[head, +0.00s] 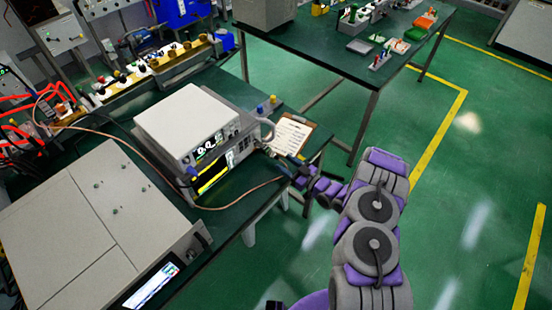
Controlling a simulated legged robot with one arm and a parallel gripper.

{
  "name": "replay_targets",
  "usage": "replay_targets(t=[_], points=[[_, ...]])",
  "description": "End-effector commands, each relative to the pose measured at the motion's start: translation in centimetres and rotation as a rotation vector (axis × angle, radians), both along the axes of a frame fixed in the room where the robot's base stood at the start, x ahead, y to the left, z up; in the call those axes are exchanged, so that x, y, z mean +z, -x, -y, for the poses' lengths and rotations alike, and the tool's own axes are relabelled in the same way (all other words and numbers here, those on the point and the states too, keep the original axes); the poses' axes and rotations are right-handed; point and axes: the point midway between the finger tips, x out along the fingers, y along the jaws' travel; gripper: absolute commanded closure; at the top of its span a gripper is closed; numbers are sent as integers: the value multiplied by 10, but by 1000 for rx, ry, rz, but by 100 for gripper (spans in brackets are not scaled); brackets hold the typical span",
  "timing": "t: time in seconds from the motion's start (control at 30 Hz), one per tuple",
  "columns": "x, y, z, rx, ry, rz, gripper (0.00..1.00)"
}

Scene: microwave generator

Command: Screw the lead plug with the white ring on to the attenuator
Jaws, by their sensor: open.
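My gripper (294,167) is at the end of my grey and purple arm, at the right edge of the bench, in front of the generator. It is small and dark here, and its jaws are open. A thin copper-brown lead (160,168) runs from the back left across the bench, sags in front of the generator and ends close to my gripper. The plug and its white ring cannot be made out at this size. The attenuator cannot be told apart either. The white generator (187,120) has lit displays on its front.
A large grey instrument (85,228) with a lit screen fills the near left. A clipboard (291,134) lies at the bench's right end. Small blue and yellow items stand behind it. Another green-topped table (330,58) stands behind. The green floor (455,190) at right is clear.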

Motion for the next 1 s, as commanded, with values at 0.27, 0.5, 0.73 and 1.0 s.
replay_targets(t=[0.27,0.5,0.73,1.0], points=[[-1,-25,-34,2,0,2,47],[0,-35,-44,-1,1,2,47],[1,-36,-45,-1,0,0,47],[0,-35,-45,-1,0,0,68]])
